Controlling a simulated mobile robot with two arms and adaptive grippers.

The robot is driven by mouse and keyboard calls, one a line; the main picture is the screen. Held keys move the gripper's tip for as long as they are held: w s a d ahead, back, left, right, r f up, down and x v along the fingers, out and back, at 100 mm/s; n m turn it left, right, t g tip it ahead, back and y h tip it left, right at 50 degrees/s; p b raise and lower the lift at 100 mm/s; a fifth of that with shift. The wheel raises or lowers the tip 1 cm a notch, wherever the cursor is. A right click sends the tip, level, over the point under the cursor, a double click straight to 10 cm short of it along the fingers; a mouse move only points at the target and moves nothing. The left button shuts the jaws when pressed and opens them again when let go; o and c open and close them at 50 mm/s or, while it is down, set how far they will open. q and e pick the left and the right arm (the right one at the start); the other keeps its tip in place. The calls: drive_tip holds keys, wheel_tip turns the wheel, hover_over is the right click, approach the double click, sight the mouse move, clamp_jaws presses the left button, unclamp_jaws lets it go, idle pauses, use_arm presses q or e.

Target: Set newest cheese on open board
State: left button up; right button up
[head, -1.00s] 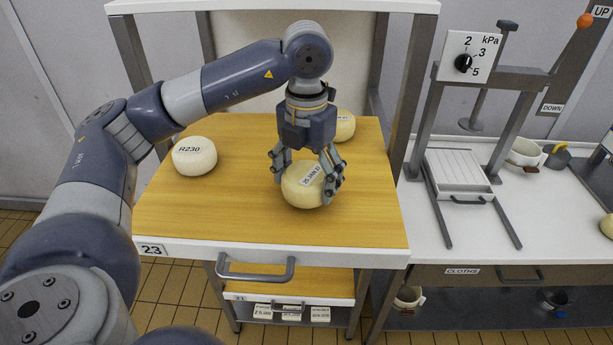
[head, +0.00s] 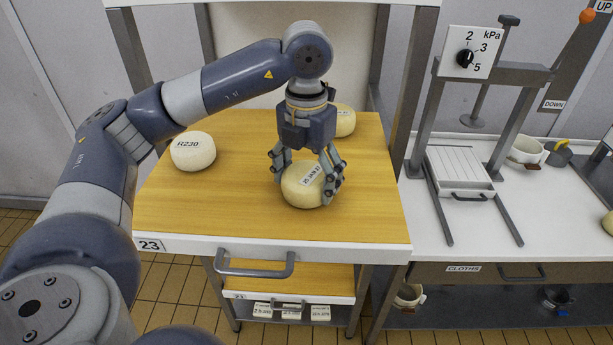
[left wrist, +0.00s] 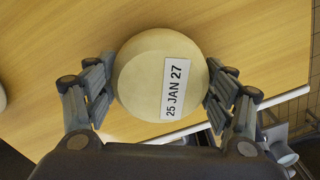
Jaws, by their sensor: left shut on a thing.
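A round pale cheese (head: 303,190) with a label "25 JAN 27" sits at the front middle of the wooden board (head: 230,216) marked 23. My left gripper (head: 306,178) comes down from above and is shut on this cheese, a finger set on each side. In the left wrist view the cheese (left wrist: 150,85) fills the space between the fingers. A second cheese (head: 193,153) labelled R230 stands at the board's left. A third cheese (head: 344,122) stands at the back right, partly hidden by my gripper, its label not readable. My right gripper is not in view.
The board has a drawer-like handle (head: 255,266). Below it is another board (head: 300,283) marked 21, and cards lie lower down. At right, a white counter (head: 440,210) holds a press (head: 460,165), with a cup (head: 525,150) behind. The board's front left is free.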

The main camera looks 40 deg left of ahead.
use_arm(q)
drive_tip(key=o, duration=1.4)
drive_tip(key=shift+o, duration=0.2)
drive_tip(key=shift+r+p, duration=2.35)
drive_tip(key=shift+r, duration=1.2)
